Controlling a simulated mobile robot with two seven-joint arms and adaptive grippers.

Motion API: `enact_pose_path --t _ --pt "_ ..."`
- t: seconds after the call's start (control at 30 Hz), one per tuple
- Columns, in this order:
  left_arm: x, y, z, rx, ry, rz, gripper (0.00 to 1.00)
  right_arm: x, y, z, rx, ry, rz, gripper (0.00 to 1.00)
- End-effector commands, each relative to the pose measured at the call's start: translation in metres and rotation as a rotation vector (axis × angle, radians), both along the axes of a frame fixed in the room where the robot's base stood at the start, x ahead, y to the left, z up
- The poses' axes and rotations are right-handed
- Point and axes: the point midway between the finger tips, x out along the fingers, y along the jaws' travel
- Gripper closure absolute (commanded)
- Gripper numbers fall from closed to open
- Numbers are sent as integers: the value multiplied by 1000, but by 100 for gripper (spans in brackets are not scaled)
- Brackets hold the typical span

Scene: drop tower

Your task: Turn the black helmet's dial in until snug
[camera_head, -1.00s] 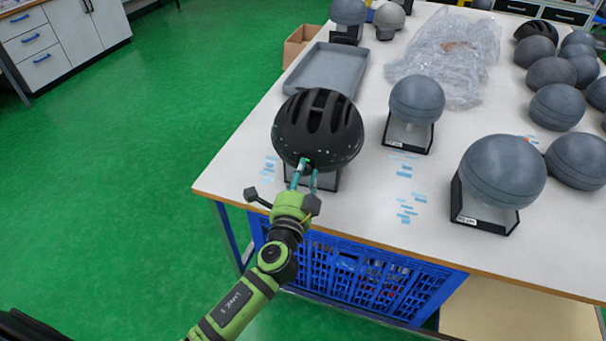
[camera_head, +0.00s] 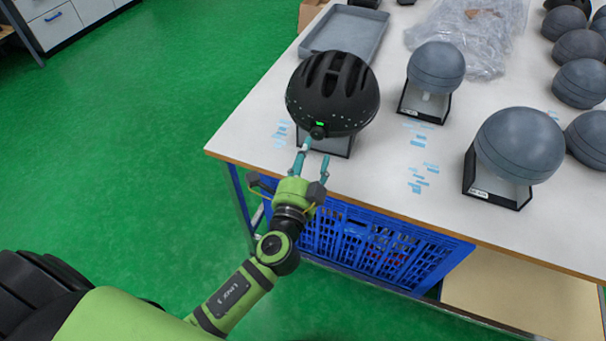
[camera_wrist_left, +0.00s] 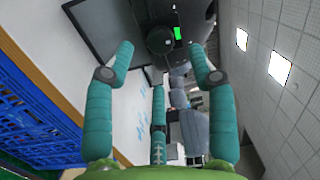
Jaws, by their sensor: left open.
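The black helmet (camera_head: 333,90) sits on a headform stand near the table's front left edge. A round dark dial (camera_head: 317,133) is low on its near side, with a lit green mark (camera_head: 320,124) just above it. My left gripper (camera_head: 314,157) is open and empty just in front of the dial, its teal fingers pointing at it and apart from it. In the left wrist view the dial (camera_wrist_left: 160,40) shows ahead between the spread fingers of the left gripper (camera_wrist_left: 161,62), beside the green mark (camera_wrist_left: 178,34). My right gripper is not in view.
Bare grey headforms on stands (camera_head: 436,68) (camera_head: 519,145) stand to the right of the helmet. A grey tray (camera_head: 345,32) and clear plastic wrap (camera_head: 470,35) lie behind. Blue tape strips mark the white table (camera_head: 380,190). A blue crate (camera_head: 375,245) is under the front edge.

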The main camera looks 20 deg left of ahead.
Motion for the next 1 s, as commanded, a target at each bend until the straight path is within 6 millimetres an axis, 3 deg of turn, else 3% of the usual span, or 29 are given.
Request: enact_pose_path --t 0.1,0.33,1.0 --pt "-26 -2 -2 -1 4 0 44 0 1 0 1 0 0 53" --pt "-56 -5 -2 1 0 0 44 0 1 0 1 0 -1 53" --pt "-61 -6 -4 0 5 0 44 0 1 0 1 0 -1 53"
